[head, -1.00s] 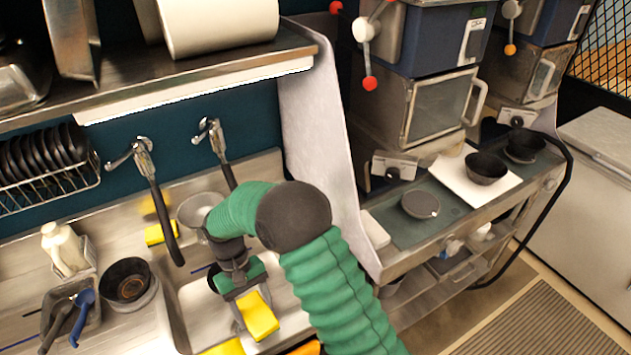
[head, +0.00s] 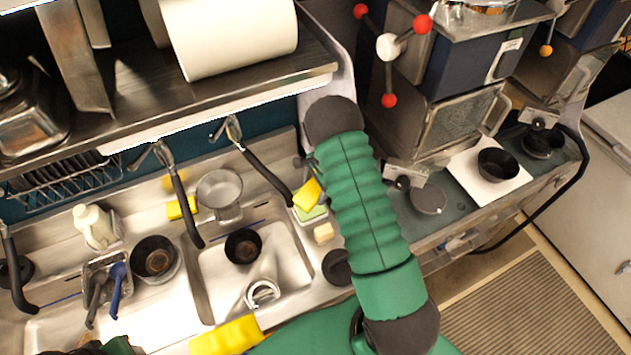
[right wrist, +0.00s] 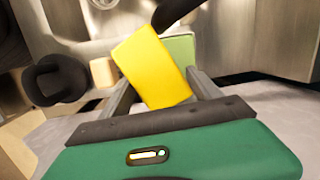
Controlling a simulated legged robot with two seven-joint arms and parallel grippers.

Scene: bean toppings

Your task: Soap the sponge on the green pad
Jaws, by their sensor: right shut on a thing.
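The yellow sponge (head: 307,195) is between the fingers of my right gripper (head: 309,183), which is shut on it at the right end of the sink. The sponge also shows tilted in the right wrist view (right wrist: 152,65), between the gripper's fingers (right wrist: 163,92). The green pad (head: 312,214) lies just beside and below the sponge, partly covered by it. In the right wrist view the pad (right wrist: 181,50) shows behind the sponge. I cannot tell whether sponge and pad touch. My left gripper is not in view.
A tan block (head: 323,233) sits near the pad. A black-handled faucet (head: 262,172) hangs close to the left. Another yellow sponge (head: 182,207) is on the back ledge.

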